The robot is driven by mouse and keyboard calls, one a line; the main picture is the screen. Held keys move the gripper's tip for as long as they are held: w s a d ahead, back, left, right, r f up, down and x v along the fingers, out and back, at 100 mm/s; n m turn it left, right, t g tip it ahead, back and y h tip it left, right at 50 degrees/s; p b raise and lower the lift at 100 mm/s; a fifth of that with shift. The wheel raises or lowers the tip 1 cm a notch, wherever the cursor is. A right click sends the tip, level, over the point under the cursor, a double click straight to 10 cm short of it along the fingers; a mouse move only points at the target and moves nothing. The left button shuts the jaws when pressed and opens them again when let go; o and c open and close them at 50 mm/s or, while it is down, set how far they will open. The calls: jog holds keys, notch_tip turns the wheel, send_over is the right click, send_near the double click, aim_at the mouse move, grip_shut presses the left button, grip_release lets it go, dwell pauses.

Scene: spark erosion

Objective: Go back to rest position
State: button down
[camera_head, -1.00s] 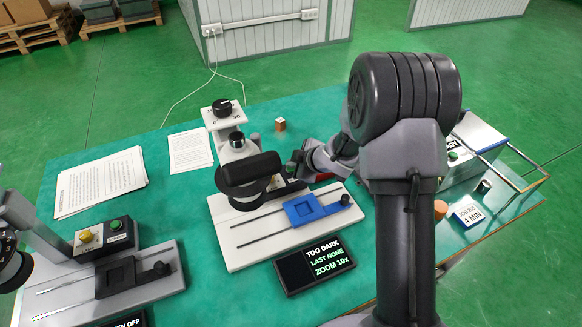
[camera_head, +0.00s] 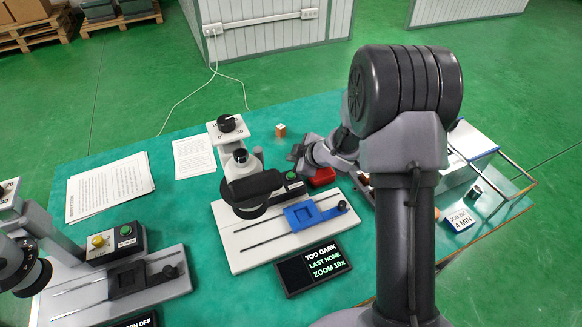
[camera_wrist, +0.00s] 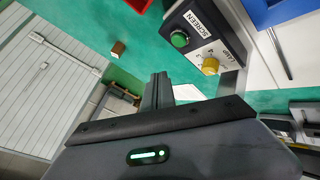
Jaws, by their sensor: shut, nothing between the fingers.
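My gripper (camera_head: 300,154) is in the head view, behind the middle microscope (camera_head: 245,185) and close to a red tray (camera_head: 321,177). In the wrist view its fingers (camera_wrist: 158,84) are together with nothing between them. My arm reaches from the right side of the head view across the teal table (camera_head: 180,225). Part of the gripper is hard to make out against the dark arm links.
A control box with a green button (camera_wrist: 179,39) and yellow knob is near the fingers in the wrist view. A small brown block (camera_head: 280,130) stands behind the microscope. A display (camera_head: 315,268) reads "TOO DARK". A second microscope (camera_head: 20,262) stands at left.

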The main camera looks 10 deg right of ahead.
jog(key=shift+r, duration=0.7)
jog(key=shift+r, duration=0.1)
jog(key=s+d+r+m+h, duration=0.2)
jog(key=r+m, duration=0.1)
jog(key=r, duration=0.3)
jog(key=s+d+r+m+h, duration=0.2)
jog(key=d+r+m, duration=0.1)
jog(key=r, duration=0.4)
jog(key=s+r+m+h+b, duration=0.1)
jog(key=s+r+m, duration=0.2)
jog(key=s, duration=0.4)
jog(key=s+r+m+b, duration=0.1)
jog(key=s+r+m, duration=0.2)
jog(key=s, duration=0.3)
jog(key=s+a+m+g+y, duration=0.1)
jog(key=s+a+m, duration=0.2)
jog(key=s, duration=0.6)
jog(key=s+a+m+g+y, duration=0.1)
jog(key=s+a+m+y, duration=0.1)
jog(key=s+a, duration=0.4)
jog(key=s+m, duration=0.1)
jog(key=s, duration=0.2)
jog(key=shift+s+a+g+b, duration=0.2)
jog(key=shift+g+b, duration=0.1)
jog(key=shift+b, duration=0.1)
